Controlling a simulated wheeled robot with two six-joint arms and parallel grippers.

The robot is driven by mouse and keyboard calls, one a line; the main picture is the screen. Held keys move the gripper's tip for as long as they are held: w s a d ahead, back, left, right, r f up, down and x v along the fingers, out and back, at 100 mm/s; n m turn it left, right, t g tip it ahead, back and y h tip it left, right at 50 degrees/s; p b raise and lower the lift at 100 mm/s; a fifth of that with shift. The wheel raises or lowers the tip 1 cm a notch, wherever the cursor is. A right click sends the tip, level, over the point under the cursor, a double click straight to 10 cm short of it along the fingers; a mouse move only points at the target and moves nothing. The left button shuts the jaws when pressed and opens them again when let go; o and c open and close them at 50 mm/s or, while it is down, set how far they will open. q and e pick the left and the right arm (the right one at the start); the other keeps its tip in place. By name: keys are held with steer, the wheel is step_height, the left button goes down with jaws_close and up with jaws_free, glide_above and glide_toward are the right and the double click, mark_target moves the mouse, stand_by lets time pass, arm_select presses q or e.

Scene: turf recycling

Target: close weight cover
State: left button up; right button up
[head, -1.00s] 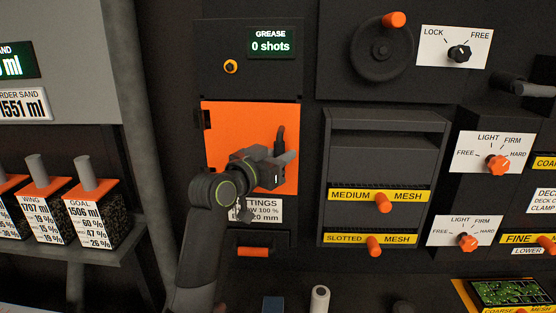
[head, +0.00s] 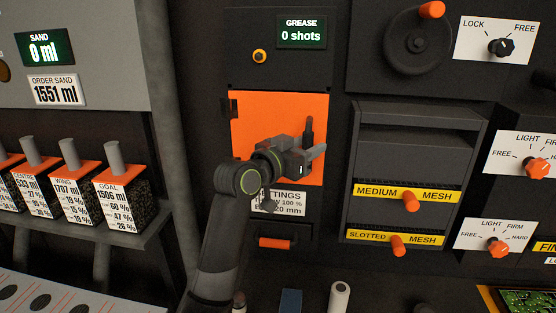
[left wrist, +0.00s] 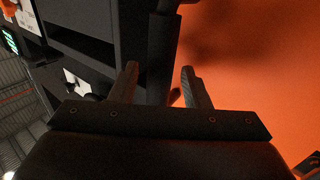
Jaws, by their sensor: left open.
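An orange square cover (head: 265,115) is on the dark cabinet front in the head view, with a dark hinge at its upper left edge. It looks about flush with the front, but I cannot tell whether it is fully shut. A black upright handle (head: 309,129) stands near its right edge. My left gripper (head: 319,151) is open in front of the cover's right side, by the handle, whose lower part it hides. In the left wrist view the open fingers (left wrist: 160,80) point toward a dark upright bar beside the orange surface (left wrist: 250,70). Contact cannot be told. My right gripper is not in view.
A settings label (head: 278,202), partly hidden by my left arm, and a drawer with an orange handle (head: 274,243) are below the cover. Mesh drawers (head: 410,200) stand to the right. Sample blocks (head: 125,200) stand on a shelf at the left.

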arm_select(q)
steer(key=b+v, duration=0.3)
steer(key=v, duration=1.3)
steer(key=shift+s+a, duration=0.25)
steer(key=shift+s, duration=0.1)
steer(key=shift+f, duration=0.1)
